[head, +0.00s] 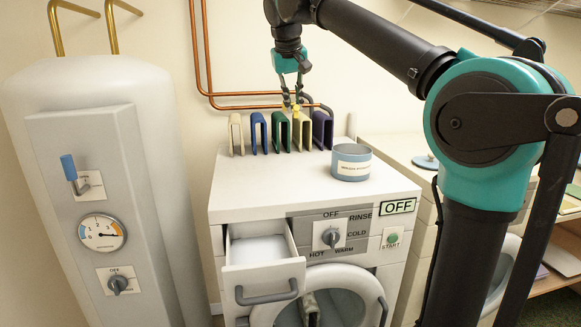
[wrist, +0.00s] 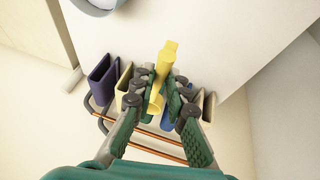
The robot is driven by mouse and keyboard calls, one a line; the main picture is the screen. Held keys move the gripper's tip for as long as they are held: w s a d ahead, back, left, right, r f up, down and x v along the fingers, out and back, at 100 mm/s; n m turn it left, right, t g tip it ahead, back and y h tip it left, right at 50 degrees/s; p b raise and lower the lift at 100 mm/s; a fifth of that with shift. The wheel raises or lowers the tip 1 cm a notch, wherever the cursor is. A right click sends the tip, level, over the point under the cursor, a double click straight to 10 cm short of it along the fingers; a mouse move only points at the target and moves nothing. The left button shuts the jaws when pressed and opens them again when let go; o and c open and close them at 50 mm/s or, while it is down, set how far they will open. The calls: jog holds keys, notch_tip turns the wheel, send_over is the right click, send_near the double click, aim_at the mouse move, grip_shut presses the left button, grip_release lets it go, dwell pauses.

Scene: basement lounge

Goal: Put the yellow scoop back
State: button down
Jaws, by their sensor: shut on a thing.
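In the head view my gripper (head: 291,103) is above the row of slotted holders on the washing machine top. It is shut on the yellow scoop (head: 296,111), of which only a small part shows there. In the wrist view the yellow scoop (wrist: 167,62) sits between the fingers of my gripper (wrist: 158,92), one end sticking out past them. The pale yellow holder (head: 302,133) is just below the scoop; I cannot tell whether they touch. Next to it stand the green holder (head: 279,133) and the purple holder (head: 322,131).
Blue (head: 258,133) and cream (head: 236,135) holders stand further left. A blue-grey tub (head: 350,163) with a label stands at right on the washing machine (head: 255,190). Its detergent drawer (head: 262,254) is pulled out. Copper pipes (head: 250,107) run along the wall behind.

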notch_tip(320, 180, down, 19)
jog(key=shift+r, duration=0.15)
dwell(0.4)
jog(key=c, duration=1.9)
grip_release()
jog(key=o, duration=0.4)
jog(key=v, duration=1.2)
